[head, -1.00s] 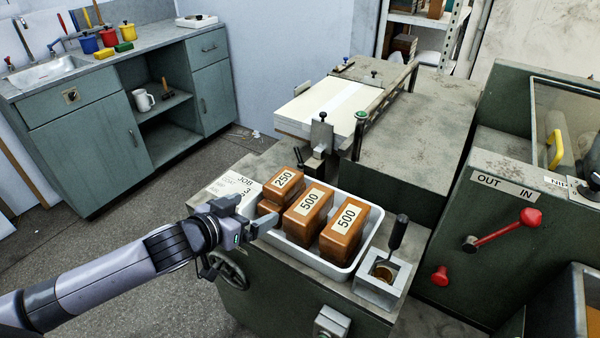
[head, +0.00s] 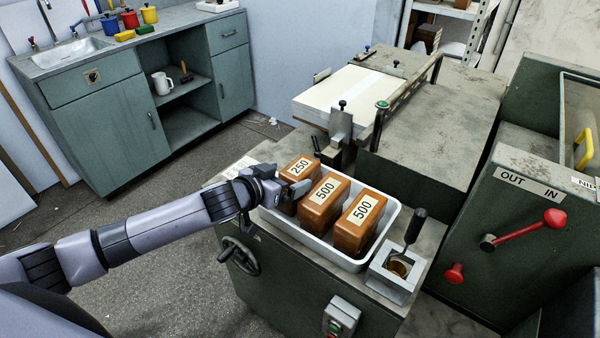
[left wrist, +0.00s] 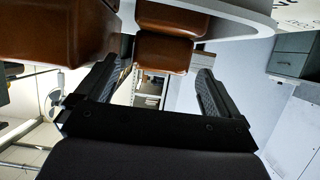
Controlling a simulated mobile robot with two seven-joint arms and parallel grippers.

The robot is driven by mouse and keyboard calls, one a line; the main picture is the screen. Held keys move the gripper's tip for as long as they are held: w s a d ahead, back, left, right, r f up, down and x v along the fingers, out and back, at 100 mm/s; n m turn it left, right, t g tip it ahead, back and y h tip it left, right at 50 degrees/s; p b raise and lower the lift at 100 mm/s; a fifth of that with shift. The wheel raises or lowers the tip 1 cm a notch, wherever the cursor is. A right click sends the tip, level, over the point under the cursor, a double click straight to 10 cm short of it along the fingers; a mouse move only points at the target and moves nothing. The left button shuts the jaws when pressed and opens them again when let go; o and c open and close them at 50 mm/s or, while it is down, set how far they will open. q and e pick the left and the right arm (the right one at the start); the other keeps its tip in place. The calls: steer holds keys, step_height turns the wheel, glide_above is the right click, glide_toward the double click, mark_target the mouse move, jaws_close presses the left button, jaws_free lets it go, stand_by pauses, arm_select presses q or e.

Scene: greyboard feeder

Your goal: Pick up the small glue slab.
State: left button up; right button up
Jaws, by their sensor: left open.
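The small glue slab (head: 300,168) is brown with a "250" label and is in the left part of the white tray (head: 313,256). Two larger brown slabs labelled "500", a middle one (head: 324,200) and a right one (head: 359,222), stand beside it. My left gripper (head: 293,189) is at the small slab's near left side and partly covers it. In the left wrist view its two fingers (left wrist: 153,90) are apart with nothing gripped between them. Brown slabs (left wrist: 165,52) show just beyond the finger gap. Contact cannot be told. My right gripper is out of view.
A metal holder (head: 393,275) with a dark-handled tool stands right of the tray. A stack of pale board (head: 345,95) and a metal post are behind the tray. A red lever (head: 525,230) is on the green machine at right.

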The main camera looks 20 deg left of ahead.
arm_select(q)
steer(key=shift+x, duration=2.4)
steer(key=c, duration=1)
steer(key=shift+r, duration=0.1)
steer(key=shift+c, duration=1.3)
